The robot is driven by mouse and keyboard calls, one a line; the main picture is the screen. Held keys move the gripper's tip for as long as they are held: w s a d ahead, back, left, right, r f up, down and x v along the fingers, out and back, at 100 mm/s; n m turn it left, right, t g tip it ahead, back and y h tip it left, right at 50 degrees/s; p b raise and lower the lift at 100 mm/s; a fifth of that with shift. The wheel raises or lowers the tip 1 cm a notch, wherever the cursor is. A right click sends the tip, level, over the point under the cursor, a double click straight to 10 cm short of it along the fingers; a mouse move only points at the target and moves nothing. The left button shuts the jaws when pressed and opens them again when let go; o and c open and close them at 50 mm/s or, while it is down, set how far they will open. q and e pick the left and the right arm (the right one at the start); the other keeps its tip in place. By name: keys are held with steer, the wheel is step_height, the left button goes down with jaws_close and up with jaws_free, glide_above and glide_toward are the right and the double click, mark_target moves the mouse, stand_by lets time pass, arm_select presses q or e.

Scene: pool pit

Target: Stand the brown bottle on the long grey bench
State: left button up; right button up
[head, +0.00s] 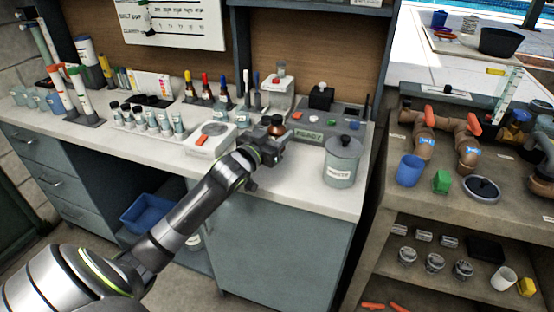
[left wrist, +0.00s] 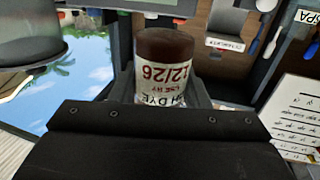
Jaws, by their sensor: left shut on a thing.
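In the left wrist view the bottle (left wrist: 166,50) has a dark brown top and a white label with red and dark print. Its lower part is hidden behind the gripper body (left wrist: 160,115). I cannot tell whether its base touches the bench. My right gripper is not in view.
A lidded grey canister (head: 342,165) stands right of the gripper. A white scale-like device (head: 210,140) and a rack of small bottles (head: 150,120) stand left. A grey test station (head: 325,118) is behind. The bench's front strip is clear. A concrete bench (head: 440,205) stands right.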

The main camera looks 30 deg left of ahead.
arm_select(q)
steer(key=shift+f, duration=3.05)
steer(key=shift+f, duration=0.1)
steer(key=o, duration=1)
steer(key=shift+o, duration=0.2)
steer(key=s, duration=1.2)
